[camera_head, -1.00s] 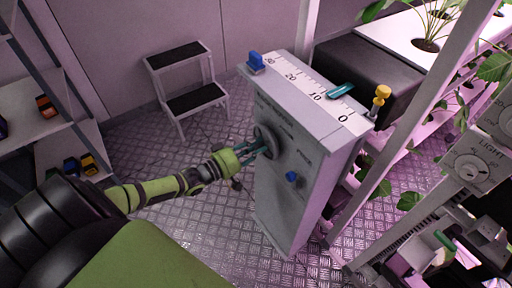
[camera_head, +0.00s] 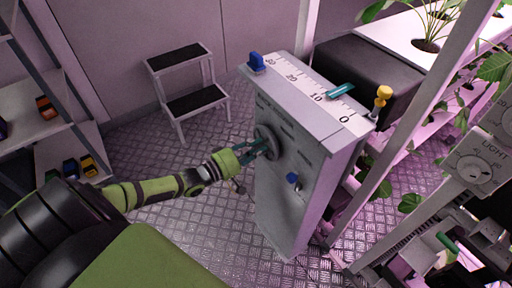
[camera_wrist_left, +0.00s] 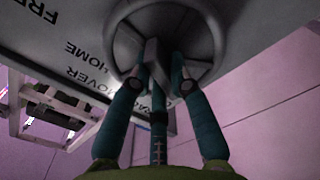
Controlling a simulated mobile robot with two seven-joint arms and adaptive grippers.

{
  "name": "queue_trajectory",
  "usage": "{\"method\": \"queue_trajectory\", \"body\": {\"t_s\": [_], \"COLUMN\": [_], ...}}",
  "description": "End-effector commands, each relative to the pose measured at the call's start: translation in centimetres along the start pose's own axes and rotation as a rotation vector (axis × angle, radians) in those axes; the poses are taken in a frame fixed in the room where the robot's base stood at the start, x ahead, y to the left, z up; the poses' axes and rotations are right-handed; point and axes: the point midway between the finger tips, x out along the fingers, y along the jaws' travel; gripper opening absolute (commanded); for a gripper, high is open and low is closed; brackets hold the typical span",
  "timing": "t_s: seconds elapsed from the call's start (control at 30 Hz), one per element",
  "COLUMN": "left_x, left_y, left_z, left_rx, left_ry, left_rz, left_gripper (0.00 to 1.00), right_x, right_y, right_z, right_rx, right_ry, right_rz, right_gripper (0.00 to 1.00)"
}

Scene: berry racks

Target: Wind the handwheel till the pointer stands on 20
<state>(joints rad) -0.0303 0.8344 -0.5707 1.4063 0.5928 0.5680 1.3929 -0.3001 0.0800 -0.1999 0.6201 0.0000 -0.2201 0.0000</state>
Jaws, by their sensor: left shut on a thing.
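The grey handwheel (camera_head: 265,137) is on the side of a grey upright cabinet (camera_head: 283,205). It also shows in the wrist view (camera_wrist_left: 207,28), with a grey bar across its middle. My left gripper (camera_head: 264,147) is at the wheel, its teal fingers shut on that bar; the fingers show in the wrist view (camera_wrist_left: 165,78). The teal pointer (camera_head: 341,90) lies across the scale (camera_head: 303,84) on the cabinet top. Its near end is close to the 10 mark, on the side towards 0; the exact reading is too small to tell. My right gripper is out of view.
A blue knob (camera_head: 292,179) is on the cabinet below the wheel. A blue block (camera_head: 256,63) and a yellow-topped peg (camera_head: 382,95) stand at the scale's ends. A step stool (camera_head: 187,80) stands behind.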

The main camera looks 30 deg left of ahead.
Motion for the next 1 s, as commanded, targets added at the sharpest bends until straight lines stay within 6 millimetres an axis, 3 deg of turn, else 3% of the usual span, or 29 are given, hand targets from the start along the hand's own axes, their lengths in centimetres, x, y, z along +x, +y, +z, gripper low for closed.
{"method": "queue_trajectory", "body": {"t_s": [0.07,0.1,0.13,0.57,1.0], "left_x": [0.0,0.0,0.0,-0.6,-8.7], "left_y": [-0.1,-0.1,-0.1,-0.1,-0.2], "left_z": [0.1,0.1,0.1,0.1,0.2], "left_rx": [0.0,0.0,0.0,0.002,0.001], "left_ry": [-0.003,-0.003,-0.003,-0.002,-0.004], "left_rz": [-0.001,-0.001,-0.001,-0.002,-0.006], "left_gripper": [0.0,0.32,0.44,0.44,0.44], "right_x": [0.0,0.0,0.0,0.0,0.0], "right_y": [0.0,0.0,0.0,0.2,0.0], "right_z": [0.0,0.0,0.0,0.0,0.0], "right_rx": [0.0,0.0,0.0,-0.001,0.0], "right_ry": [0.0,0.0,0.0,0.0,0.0], "right_rz": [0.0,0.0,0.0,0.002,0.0], "right_gripper": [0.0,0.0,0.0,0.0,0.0]}}
